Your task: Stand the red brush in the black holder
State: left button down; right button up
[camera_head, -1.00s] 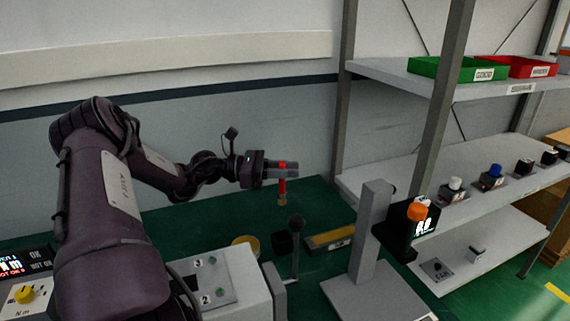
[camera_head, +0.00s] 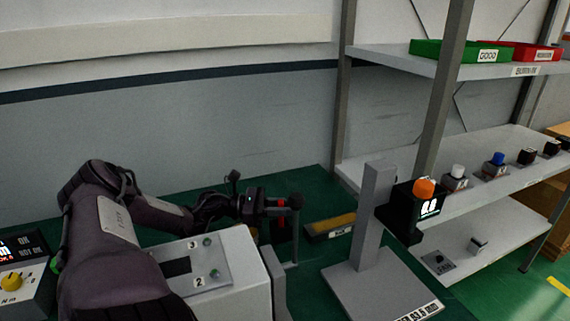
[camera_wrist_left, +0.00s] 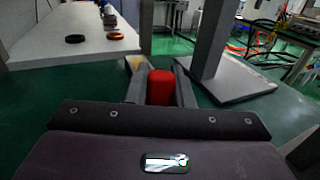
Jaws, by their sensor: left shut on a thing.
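The red brush (camera_head: 281,221) is held in my left gripper (camera_head: 283,203), which reaches in from the left over the green bench. Its red handle (camera_wrist_left: 160,88) fills the gap between the two fingers in the left wrist view. The brush points down and looks roughly upright; its lower end is hard to make out. The black holder (camera_head: 284,238) is a small dark shape low by the brush, mostly covered by the gripper, brush and machine. I cannot tell whether the brush tip is inside it or just above. My right gripper is not in view.
A grey machine (camera_head: 222,268) with buttons is in front. A yellow-black block (camera_head: 330,226) and a grey stand (camera_head: 374,220) lie to the right, before a shelf (camera_head: 470,195).

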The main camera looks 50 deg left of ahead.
pick_arm(q)
jog(key=shift+r, duration=0.1)
jog(key=c, duration=1.3)
grip_release()
jog(key=shift+s, duration=0.1)
jog(key=p+v, duration=0.2)
jog(key=v, duration=0.5)
jog(key=shift+s+a, duration=0.1)
jog(key=shift+a, duration=0.05)
jog(key=shift+r, duration=0.1)
